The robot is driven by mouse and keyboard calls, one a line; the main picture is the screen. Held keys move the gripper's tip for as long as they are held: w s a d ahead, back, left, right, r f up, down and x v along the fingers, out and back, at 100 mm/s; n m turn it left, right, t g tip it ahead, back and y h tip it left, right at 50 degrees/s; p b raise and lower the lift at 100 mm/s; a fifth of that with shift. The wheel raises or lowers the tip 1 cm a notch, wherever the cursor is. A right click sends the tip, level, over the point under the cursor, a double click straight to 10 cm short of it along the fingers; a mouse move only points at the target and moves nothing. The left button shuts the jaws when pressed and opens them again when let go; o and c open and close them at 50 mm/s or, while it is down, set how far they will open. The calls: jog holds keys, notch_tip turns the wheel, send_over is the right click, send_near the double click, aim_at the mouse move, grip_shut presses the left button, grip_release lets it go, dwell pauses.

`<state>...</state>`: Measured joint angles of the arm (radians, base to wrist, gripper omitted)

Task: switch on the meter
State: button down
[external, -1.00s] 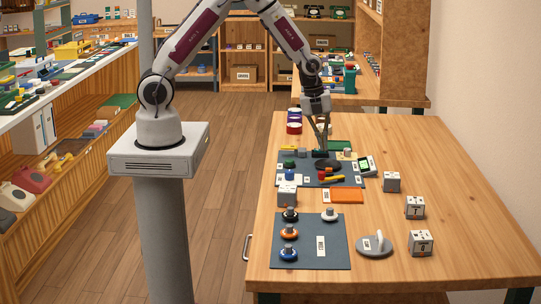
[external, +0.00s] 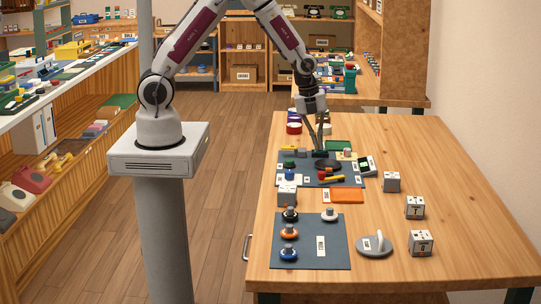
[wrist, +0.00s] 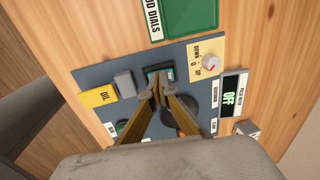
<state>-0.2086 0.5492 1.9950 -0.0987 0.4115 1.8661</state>
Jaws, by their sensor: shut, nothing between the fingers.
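The pulse meter (wrist: 232,97) is a black-faced box with a white label at the right of the blue-grey mat in the wrist view. Its display reads "OFF" in green letters. It also shows in the external view (external: 367,166). My gripper (wrist: 158,88) is shut and empty, with its fingertips together at the near edge of a dark green rocker-like switch (wrist: 153,72). Whether they touch it I cannot tell. In the external view my gripper (external: 318,149) points down over the back of the mat, left of the meter.
A knob on a cream plate (wrist: 211,62) marked up and down stands between switch and meter. A green tray (wrist: 188,16) lies behind. The table's right side holds several grey cubes.

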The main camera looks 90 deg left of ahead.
jog(key=shift+r, duration=0.15)
notch_tip(320, 180, up, 14)
jog(key=s, duration=0.2)
jog(key=shift+s+f, duration=0.25)
jog(key=shift+s, duration=0.1)
dwell(0.6)
jog(key=shift+w, duration=0.1)
jog(key=shift+w+r, duration=0.25)
jog(key=shift+w, duration=0.25)
jog(key=shift+f, duration=0.1)
jog(key=f, duration=0.4)
jog(key=w+f, duration=0.1)
jog(key=f, duration=0.3)
jog(key=w+f, duration=0.1)
jog(key=f, duration=0.3)
jog(key=shift+w, duration=0.15)
jog(key=shift+w+f, duration=0.2)
jog(key=shift+f, duration=0.6)
